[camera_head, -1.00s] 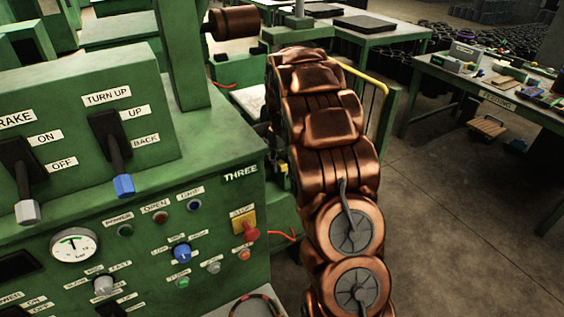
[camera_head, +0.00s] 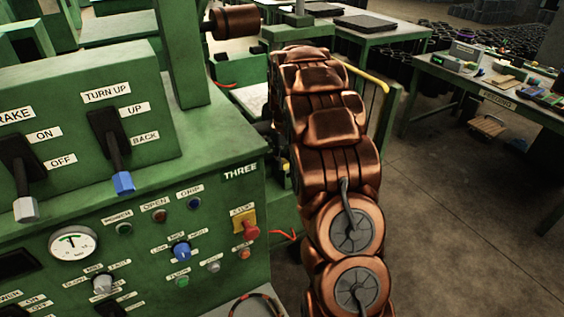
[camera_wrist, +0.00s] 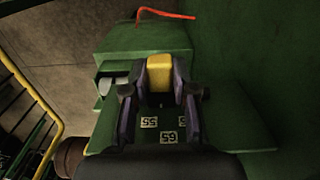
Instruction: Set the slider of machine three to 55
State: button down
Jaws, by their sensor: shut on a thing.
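Machine three (camera_head: 225,150) is the green machine on the left in the head view, marked THREE. In the wrist view, my gripper (camera_wrist: 160,88) is shut on a yellow block, the slider's handle (camera_wrist: 160,70), with one dark finger on each side. The handle sits over a green part of the machine (camera_wrist: 118,40). Small white number labels (camera_wrist: 149,122) lie just below the fingers, turned around; one seems to read 55. Another label (camera_wrist: 168,137) is hard to read. In the head view my gripper and the slider are hidden behind my copper arm and the machine.
The machine's front carries levers (camera_head: 112,140), knobs and a red stop button (camera_head: 250,232). A yellow rail (camera_wrist: 25,100) stands at the left in the wrist view. A packing table (camera_head: 500,97) stands at the far right, with open floor before it.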

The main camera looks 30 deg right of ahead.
jog(key=shift+d+f+b, duration=0.15)
jog(key=shift+d+b, duration=0.15)
jog(key=shift+d, duration=0.3)
jog(key=shift+d+r, duration=0.25)
jog(key=shift+d, duration=0.05)
jog(key=c, duration=0.9)
grip_release()
jog(key=shift+f, duration=0.1)
notch_tip(320, 180, up, 12)
jog(key=shift+s+r, duration=0.1)
